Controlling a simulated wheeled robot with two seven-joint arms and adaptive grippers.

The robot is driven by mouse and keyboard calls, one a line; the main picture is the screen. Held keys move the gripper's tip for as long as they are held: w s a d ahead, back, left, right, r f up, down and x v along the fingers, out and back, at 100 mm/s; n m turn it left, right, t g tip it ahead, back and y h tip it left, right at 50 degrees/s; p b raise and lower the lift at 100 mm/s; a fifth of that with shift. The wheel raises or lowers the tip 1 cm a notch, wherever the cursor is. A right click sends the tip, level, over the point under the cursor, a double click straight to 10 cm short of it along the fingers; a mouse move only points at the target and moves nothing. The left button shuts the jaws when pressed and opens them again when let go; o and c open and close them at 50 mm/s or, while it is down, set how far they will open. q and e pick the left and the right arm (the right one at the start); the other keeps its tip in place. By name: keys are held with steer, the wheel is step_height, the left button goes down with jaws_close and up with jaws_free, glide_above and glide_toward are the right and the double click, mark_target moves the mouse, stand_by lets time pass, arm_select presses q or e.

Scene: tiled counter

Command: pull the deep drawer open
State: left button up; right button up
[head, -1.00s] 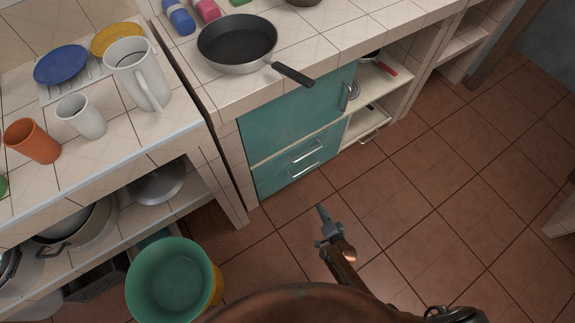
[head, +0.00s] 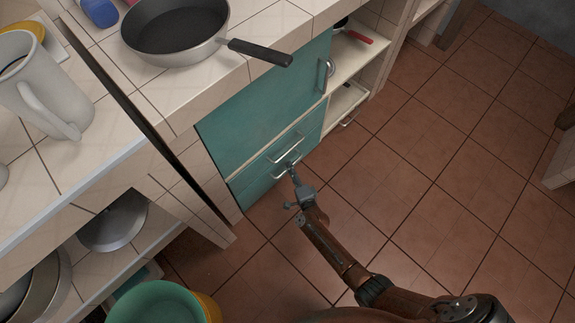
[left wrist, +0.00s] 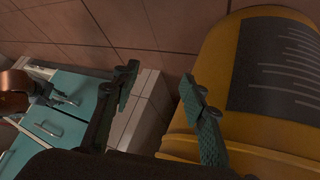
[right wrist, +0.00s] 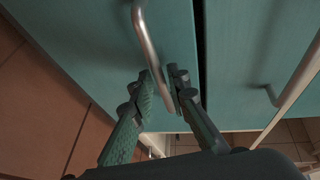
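The teal cabinet has two drawers, one above the other, each with a metal bar handle. The lower drawer (head: 262,187) looks closed in the head view. My right gripper (head: 290,167) is at its handle (head: 279,177). In the right wrist view, the fingers of my right gripper (right wrist: 162,84) are close together on both sides of the lower drawer's handle (right wrist: 146,38), near one end of it. The upper drawer (head: 265,158) is shut, with a dark seam between the two fronts. My left gripper (left wrist: 158,85) is open and empty, away from the drawers.
A yellow bucket (left wrist: 240,75) is close to my left gripper; a green one (head: 155,303) shows by it in the head view. A teal door (head: 260,110) is above the drawers. A pan (head: 175,35) sits on the counter. The tiled floor before the drawers is clear.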

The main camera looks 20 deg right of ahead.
steer(key=shift+w+f, duration=0.15)
steer(key=shift+w, duration=0.55)
steer(key=shift+c, duration=0.3)
jaws_close()
